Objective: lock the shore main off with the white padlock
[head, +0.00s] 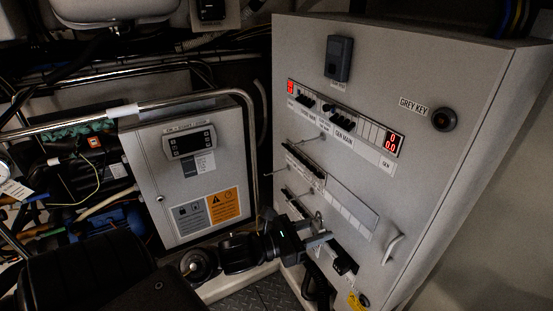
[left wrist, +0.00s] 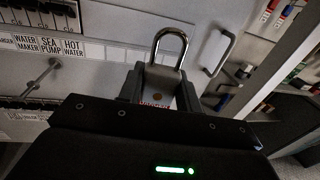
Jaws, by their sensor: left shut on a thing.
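My left gripper (head: 318,240) is low in front of the grey panel in the head view. In the left wrist view, its fingers (left wrist: 158,92) are shut on the padlock (left wrist: 157,84), which has a pale body, a red-lettered label and a metal shackle pointing up in the picture. I cannot tell whether the shackle is latched. The padlock is small and dim in the head view. The shore main breaker (head: 307,101) is in the panel's upper row, above its label and well above my gripper. My right gripper is not in view.
A metal rail (head: 190,101) and a chiller control box (head: 185,165) stand left. A yellow tag (head: 357,301) hangs low.

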